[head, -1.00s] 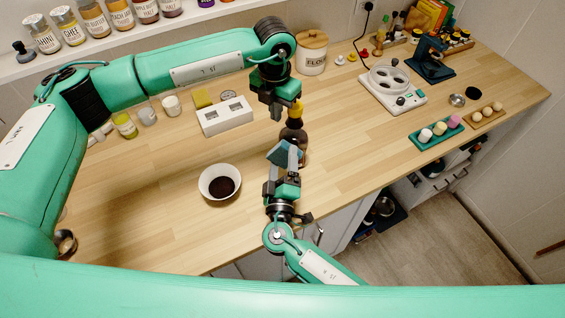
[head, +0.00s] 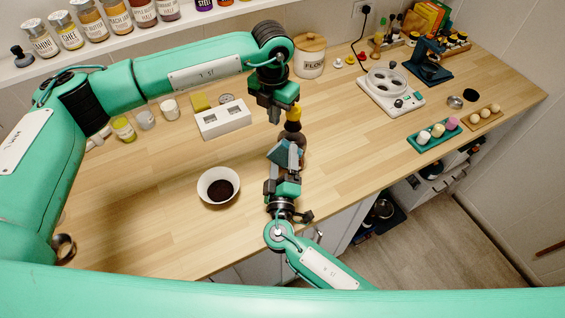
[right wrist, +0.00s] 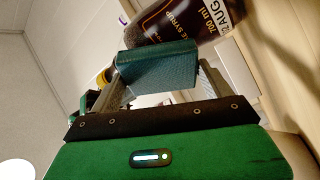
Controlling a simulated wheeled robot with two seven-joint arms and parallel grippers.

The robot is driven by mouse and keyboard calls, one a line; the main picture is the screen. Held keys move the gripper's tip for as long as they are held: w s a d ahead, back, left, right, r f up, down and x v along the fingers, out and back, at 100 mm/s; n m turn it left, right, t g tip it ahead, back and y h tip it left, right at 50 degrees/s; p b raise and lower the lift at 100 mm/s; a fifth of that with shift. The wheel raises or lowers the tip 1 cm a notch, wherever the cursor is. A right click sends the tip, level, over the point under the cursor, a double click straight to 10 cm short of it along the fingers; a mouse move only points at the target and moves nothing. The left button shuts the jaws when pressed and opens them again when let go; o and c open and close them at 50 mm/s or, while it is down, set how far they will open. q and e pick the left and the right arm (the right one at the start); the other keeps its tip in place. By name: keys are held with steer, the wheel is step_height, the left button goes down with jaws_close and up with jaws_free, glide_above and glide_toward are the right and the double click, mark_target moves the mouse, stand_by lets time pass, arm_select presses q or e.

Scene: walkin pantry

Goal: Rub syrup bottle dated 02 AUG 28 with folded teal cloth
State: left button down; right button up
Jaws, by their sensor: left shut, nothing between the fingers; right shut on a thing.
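The syrup bottle (head: 293,130) is dark with a yellow cap and stands upright on the counter. In the right wrist view the bottle (right wrist: 185,22) shows a label reading "SYRUP", "700 ml" and "2 AUG"; the rest of the date is cut off. My right gripper (head: 284,168) is shut on the folded teal cloth (head: 281,153). The cloth (right wrist: 158,68) is at the bottle's near side, overlapping it in the right wrist view; I cannot tell if they touch. My left gripper (head: 274,117) is shut and empty, just left of the bottle's cap.
A white bowl (head: 203,194) with dark contents stands left of my right gripper. A white box (head: 222,120), a flour jar (head: 310,58) and a white appliance (head: 390,93) stand farther back. A teal tray (head: 425,142) is at right. The counter's front edge runs below my right gripper.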

steer(key=shift+w, duration=0.25)
steer(key=shift+d, duration=0.1)
steer(key=shift+w, duration=0.1)
stand_by(1.2)
steer(key=s+a, duration=0.1)
steer(key=s, duration=0.4)
steer(key=shift+s+a, duration=0.3)
steer(key=shift+s, duration=0.1)
stand_by(0.4)
